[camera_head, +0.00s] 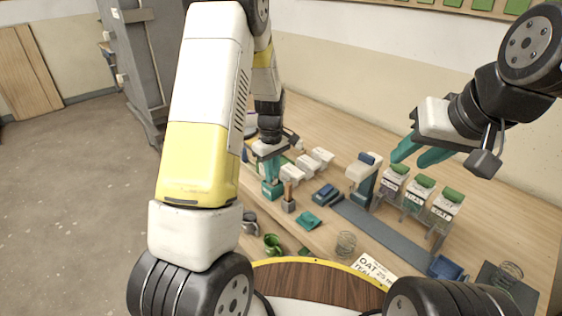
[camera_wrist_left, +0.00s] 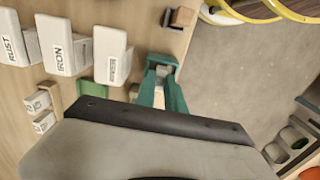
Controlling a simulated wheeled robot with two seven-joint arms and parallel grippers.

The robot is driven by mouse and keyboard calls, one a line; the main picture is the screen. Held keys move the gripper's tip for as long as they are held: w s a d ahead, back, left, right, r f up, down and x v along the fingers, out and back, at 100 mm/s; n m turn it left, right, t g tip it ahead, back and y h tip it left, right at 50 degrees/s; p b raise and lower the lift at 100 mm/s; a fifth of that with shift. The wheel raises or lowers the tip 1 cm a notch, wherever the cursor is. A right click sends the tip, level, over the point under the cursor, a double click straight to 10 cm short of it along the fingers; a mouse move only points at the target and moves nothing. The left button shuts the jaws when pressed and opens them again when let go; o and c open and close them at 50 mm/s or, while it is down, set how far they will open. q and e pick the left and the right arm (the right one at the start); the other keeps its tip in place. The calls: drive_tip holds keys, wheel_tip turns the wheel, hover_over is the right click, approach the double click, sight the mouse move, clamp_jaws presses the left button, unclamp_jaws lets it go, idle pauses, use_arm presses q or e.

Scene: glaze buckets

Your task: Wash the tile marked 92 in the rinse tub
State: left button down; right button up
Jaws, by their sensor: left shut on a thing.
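My left gripper (camera_head: 271,168) points down over a small teal tub (camera_head: 273,191) on the table, at the left of the bench in the head view. In the left wrist view its teal fingers (camera_wrist_left: 162,88) are closed on a small greyish piece (camera_wrist_left: 163,70), with the teal tub's rim (camera_wrist_left: 160,58) around or just behind the tips. The piece is mostly hidden by the fingers; I cannot read any mark on it or tell how deep it is in the tub. My right gripper (camera_head: 421,150) is open and empty above the bench at the right.
White labelled buckets (camera_wrist_left: 65,50), including RUST and IRON, stand beside the tub. A brown block (camera_wrist_left: 182,17) is close by. Green-topped labelled containers (camera_head: 420,190), a grey strip (camera_head: 380,232), a wire basket (camera_head: 345,243) and a card (camera_head: 373,270) lie further right.

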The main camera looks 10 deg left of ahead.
use_arm(q)
drive_tip(key=shift+f, duration=0.15)
drive_tip(key=shift+f, duration=0.2)
drive_tip(key=shift+r, duration=0.1)
drive_tip(key=shift+r, duration=2.95)
drive_tip(key=shift+r, duration=0.1)
drive_tip(key=shift+r, duration=1.4)
